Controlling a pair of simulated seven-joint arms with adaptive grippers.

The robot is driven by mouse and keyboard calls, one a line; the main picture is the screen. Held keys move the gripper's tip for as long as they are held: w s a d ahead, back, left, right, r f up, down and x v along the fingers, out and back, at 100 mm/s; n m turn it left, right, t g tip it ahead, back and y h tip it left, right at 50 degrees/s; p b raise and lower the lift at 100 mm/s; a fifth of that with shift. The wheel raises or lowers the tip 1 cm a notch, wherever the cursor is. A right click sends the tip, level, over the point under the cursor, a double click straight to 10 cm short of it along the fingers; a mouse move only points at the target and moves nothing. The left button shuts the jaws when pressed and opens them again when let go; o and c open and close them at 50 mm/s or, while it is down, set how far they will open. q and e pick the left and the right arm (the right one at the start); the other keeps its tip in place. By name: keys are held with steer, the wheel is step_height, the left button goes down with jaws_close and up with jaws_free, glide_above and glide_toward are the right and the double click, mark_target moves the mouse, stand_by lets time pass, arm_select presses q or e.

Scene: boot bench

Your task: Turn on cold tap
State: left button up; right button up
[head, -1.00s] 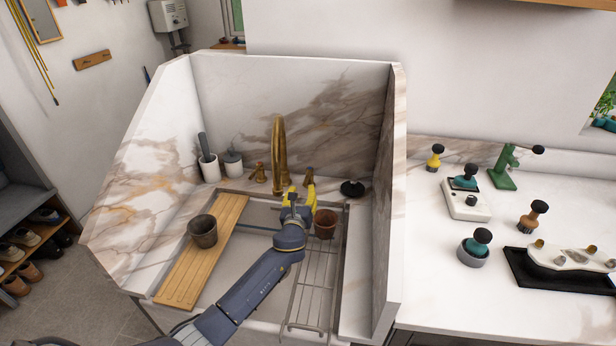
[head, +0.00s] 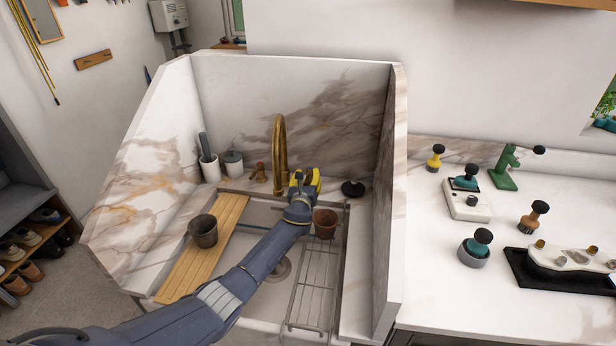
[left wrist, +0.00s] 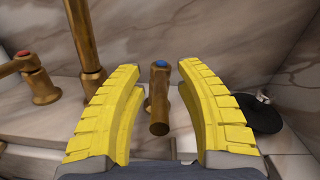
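The cold tap (left wrist: 159,98) is a brass handle with a blue cap. In the left wrist view it stands between the two yellow fingers of my left gripper (left wrist: 160,115), with a gap on each side. My left gripper (head: 304,180) is open; in the head view it is over the back of the sink, right of the brass spout (head: 279,155), and hides the cold tap. The hot tap (left wrist: 38,82) with a red cap stands left of the spout (left wrist: 88,50); it also shows in the head view (head: 259,173). My right gripper is not in view.
A black plug (head: 353,188) lies right of the taps. A brown pot (head: 325,223) stands close to my left gripper, by a wire rack (head: 314,290). A wooden board (head: 190,270) with a grey pot (head: 203,231) lies left. Marble walls enclose the sink.

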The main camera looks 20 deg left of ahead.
arm_select(q)
steer(key=shift+c, duration=0.3)
jaws_close()
stand_by(0.4)
